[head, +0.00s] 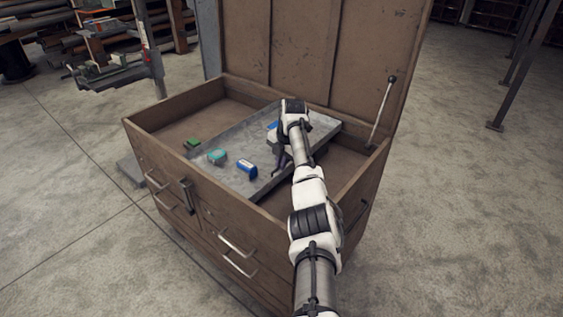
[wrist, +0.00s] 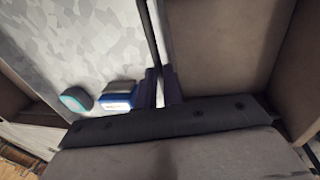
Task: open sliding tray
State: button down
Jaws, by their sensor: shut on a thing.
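The sliding tray (head: 235,140) is a shallow grey metal tray inside the open top of a brown wooden chest. In the wrist view its mottled grey floor (wrist: 80,45) fills the left side, and its thin side wall runs up the middle. My gripper (head: 283,160) is at the tray's right side wall. In the wrist view my gripper's dark fingers (wrist: 161,88) stand on either side of that wall, shut on it. My arm hides part of the tray in the head view.
Bare chest floor shows on both sides of the tray.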

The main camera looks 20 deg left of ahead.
jog(key=shift+r, duration=0.1)
jog(key=c, duration=1.5)
grip_release()
jog(key=d+r, duration=0.1)
jog(key=r, duration=0.3)
jog(key=r+b, duration=0.1)
jog(key=r, duration=0.4)
jog(key=d+r+b, duration=0.1)
jog(key=r, duration=0.3)
jog(key=shift+s+d+r, duration=0.25)
jog(key=shift+s+d, duration=0.05)
jog(key=shift+s, duration=0.1)
